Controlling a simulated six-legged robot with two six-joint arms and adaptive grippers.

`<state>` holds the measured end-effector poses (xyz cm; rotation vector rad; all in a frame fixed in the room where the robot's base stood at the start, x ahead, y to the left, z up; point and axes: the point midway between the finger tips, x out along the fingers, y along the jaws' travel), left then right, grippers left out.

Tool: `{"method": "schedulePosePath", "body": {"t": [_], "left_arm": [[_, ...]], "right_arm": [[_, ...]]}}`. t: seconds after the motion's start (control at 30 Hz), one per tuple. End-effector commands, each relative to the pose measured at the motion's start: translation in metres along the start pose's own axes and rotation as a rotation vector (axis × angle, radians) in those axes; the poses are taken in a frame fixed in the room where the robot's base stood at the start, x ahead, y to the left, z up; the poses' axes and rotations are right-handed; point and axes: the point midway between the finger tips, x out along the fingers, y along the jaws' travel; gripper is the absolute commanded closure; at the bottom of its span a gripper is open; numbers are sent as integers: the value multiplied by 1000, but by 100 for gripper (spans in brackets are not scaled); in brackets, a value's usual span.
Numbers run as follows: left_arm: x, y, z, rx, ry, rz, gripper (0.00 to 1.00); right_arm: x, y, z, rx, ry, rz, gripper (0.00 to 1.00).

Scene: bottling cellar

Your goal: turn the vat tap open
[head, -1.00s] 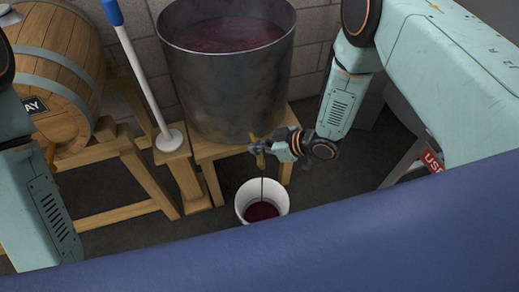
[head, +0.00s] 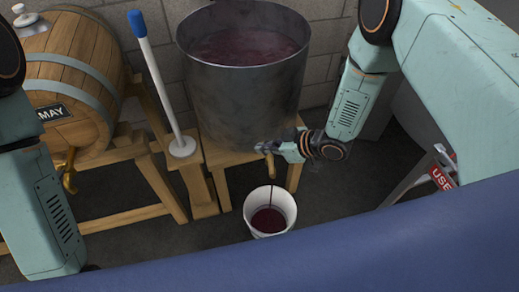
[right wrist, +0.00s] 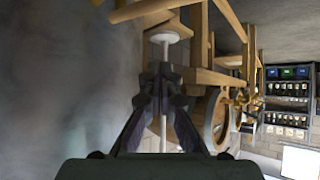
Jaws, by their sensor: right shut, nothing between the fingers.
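The vat (head: 246,95) is a large grey metal pot full of dark red wine, standing on a wooden stand in the head view. Its brass tap (head: 271,166) is low on the front, partly hidden by my right gripper (head: 271,147). A thin red stream falls from the tap into a white bucket (head: 289,207) on the floor, which holds some wine. My right gripper is right at the tap, shut with nothing between its fingers. Its shut fingers show in the right wrist view (right wrist: 161,80), where I cannot make out the tap. My left gripper is not visible.
A wooden barrel (head: 66,66) with its own brass tap (head: 69,171) lies on a stand at the left. A white rod with a blue end and round white foot (head: 182,147) stands between barrel and vat. Bottle shelves (right wrist: 289,105) show in the right wrist view.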

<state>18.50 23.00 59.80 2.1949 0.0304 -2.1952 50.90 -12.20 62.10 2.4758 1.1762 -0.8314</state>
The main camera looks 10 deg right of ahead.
Motion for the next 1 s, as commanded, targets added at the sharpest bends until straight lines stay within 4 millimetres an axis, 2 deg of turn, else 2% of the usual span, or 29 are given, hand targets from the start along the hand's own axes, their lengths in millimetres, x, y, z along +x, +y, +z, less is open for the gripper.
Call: {"method": "schedulePosePath", "body": {"t": [0.03, 0.2, 0.4, 1.0], "left_arm": [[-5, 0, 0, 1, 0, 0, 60], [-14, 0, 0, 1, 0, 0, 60], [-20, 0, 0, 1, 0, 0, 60], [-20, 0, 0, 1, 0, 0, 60]], "right_arm": [[-12, 6, -2, 4, 1, 5, 100], [-42, 18, -3, 3, 1, 5, 100], [-63, 26, -3, 1, 1, 2, 100], [-66, 27, -3, 0, 0, 0, 100]]}}
